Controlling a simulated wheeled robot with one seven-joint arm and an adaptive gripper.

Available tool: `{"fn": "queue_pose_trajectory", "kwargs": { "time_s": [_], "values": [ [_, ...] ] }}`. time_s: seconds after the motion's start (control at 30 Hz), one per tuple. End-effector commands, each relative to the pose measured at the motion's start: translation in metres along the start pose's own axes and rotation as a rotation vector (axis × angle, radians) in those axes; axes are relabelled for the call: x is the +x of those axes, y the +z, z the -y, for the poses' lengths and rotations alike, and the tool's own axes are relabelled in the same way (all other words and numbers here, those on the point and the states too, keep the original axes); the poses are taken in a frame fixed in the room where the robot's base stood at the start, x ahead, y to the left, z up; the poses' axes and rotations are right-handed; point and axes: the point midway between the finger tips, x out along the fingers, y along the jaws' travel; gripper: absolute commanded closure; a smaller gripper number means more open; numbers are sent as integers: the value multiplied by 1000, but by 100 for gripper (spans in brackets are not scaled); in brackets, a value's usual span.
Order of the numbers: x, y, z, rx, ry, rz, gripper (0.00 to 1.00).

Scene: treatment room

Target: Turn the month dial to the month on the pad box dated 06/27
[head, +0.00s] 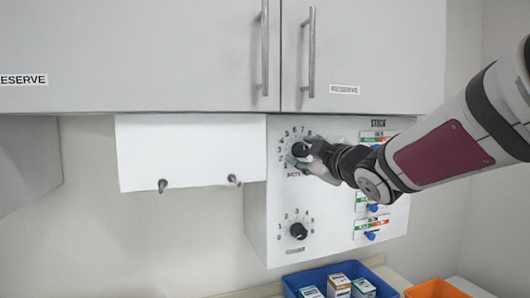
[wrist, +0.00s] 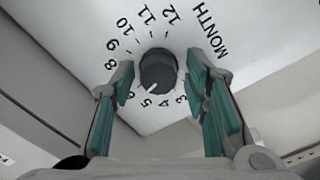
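The month dial's black knob (head: 300,149) is the upper one on a white wall panel. In the wrist view the knob (wrist: 158,72) sits amid a ring of numbers beside the word MONTH. Its white mark points down-left, near the 5 and 6; I cannot tell exactly which. My gripper (wrist: 160,75) is open, with one teal-padded finger on each side of the knob and gaps visible. In the head view my gripper (head: 311,158) partly covers the dial. Pad boxes (head: 339,284) stand in a blue bin (head: 320,272); their dates are too small to read.
A second black dial (head: 298,231) is below the month dial. STOCK rows with blue knobs (head: 372,208) are at the right of the panel. A white board with two pegs (head: 163,186) hangs left. Cabinets (head: 380,50) are above; an orange bin (head: 436,289) is lower right.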

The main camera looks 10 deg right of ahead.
Motion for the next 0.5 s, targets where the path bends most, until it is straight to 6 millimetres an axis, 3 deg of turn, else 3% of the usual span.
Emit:
{"fn": "queue_pose_trajectory", "kwargs": {
  "time_s": [0.33, 0.5],
  "values": [
    [-1, 0, -1, -1, 2, -1, 48],
    [-16, -1, -2, -2, 3, -1, 48]
  ]
}}
